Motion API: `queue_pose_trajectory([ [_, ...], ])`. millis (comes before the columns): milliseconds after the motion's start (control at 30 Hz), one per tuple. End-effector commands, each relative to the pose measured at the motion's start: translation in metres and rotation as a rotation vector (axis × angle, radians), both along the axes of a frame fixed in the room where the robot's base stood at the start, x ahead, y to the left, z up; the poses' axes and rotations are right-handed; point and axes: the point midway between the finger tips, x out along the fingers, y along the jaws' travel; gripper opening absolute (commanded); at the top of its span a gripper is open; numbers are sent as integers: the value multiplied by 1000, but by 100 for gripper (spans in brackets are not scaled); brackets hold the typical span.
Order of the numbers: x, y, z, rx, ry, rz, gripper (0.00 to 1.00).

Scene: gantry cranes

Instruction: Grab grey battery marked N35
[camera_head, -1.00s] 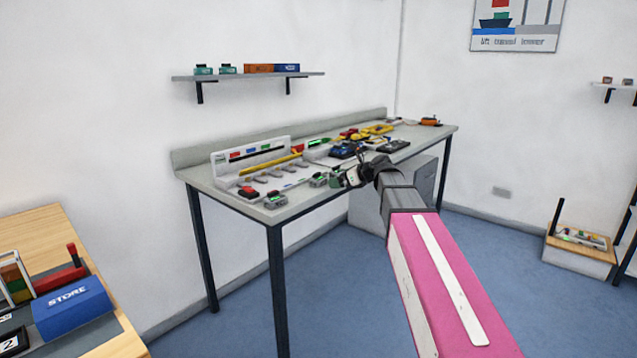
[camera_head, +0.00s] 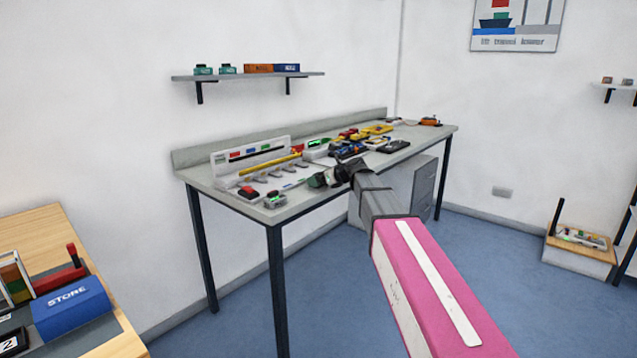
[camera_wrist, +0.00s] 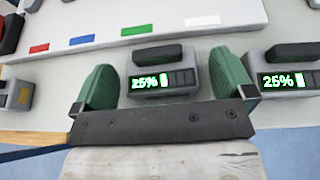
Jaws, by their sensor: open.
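A grey battery with a black top block and a lit green 25% display (camera_wrist: 160,82) lies between my fingers in the wrist view. A like battery, also showing 25% (camera_wrist: 288,80), is just right of my right finger. No N35 marking is readable on either. My gripper (camera_wrist: 165,78) is open, its green fingers on either side of the first battery; contact cannot be told. In the head view my gripper (camera_head: 328,178) is over the bench's front edge and hides these batteries. Another grey unit (camera_head: 275,201) sits near the bench's front left corner.
A white board with red, blue and green strips (camera_wrist: 180,25) lies behind the batteries. A red and black item (camera_head: 248,192) is to the left on the grey bench (camera_head: 225,203). Tools and devices (camera_head: 345,148) crowd the bench's back and right.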

Motion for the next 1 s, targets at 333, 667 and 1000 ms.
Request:
queue_pose_trajectory([
  [333,7,10,-5,-1,-1,-1,97],
  [667,7,9,-4,0,0,0,45],
  [1000,7,10,5,0,-1,0,45],
])
